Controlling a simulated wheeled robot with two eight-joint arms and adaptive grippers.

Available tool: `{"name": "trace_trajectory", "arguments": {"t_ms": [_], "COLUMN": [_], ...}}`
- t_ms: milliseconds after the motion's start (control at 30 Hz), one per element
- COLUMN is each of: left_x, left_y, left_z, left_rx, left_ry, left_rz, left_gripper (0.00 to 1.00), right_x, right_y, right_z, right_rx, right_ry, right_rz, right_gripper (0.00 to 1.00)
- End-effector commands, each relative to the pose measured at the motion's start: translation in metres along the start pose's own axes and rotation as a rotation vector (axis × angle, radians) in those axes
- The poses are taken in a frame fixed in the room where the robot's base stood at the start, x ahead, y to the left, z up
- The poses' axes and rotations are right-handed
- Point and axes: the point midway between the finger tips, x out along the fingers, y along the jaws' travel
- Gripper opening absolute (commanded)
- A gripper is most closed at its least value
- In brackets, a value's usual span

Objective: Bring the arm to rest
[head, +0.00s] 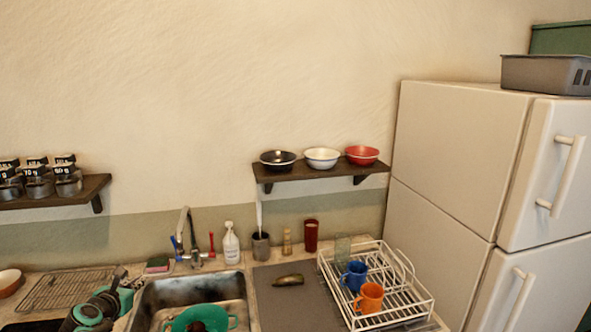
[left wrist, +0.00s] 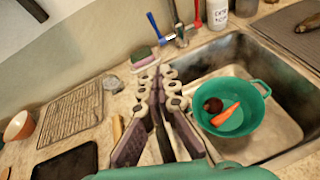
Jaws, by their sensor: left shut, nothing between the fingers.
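My left gripper (head: 120,277) is low at the left of the head view, over the counter just left of the sink (head: 150,296). It is teal and dark grey. In the left wrist view its fingers (left wrist: 158,84) are together with nothing between them. They point toward the back of the counter, near a green and purple sponge (left wrist: 143,58). My right gripper is in neither view.
A green colander (left wrist: 226,128) with a carrot (left wrist: 227,115) and a dark round item sits in the sink. A wire rack (head: 68,289) lies left. A wall shelf (head: 318,170) holds three bowls. A dish rack (head: 415,303) with mugs stands right, beside the fridge (head: 455,150).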

Motion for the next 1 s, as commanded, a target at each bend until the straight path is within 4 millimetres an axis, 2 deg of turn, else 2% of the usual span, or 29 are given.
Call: {"name": "trace_trajectory", "arguments": {"t_ms": [267,467,567,667,767,900,1000], "left_x": [-0.019,-0.046,-0.066,-0.094,-0.133,-0.192,-0.229], "left_y": [-0.043,-0.091,-0.120,-0.155,-0.196,-0.241,-0.261], "left_z": [0.008,0.011,0.010,0.004,-0.011,-0.046,-0.074], "left_rx": [0.256,0.567,0.770,1.034,1.386,1.929,2.285], "left_ry": [0.040,0.074,0.089,0.098,0.095,0.054,0.001], "left_rz": [-0.058,-0.131,-0.182,-0.252,-0.351,-0.511,-0.623], "left_gripper": [0.00,0.00,0.00,0.00,0.00,0.00,0.00], "right_x": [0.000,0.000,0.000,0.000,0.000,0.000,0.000], "right_y": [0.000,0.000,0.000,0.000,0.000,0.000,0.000], "right_z": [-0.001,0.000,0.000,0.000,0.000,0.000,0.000], "right_rx": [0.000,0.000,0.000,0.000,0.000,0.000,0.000], "right_ry": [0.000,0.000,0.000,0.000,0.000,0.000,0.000], "right_rz": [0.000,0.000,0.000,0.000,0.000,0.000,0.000], "right_gripper": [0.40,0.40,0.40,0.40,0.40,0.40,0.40]}}
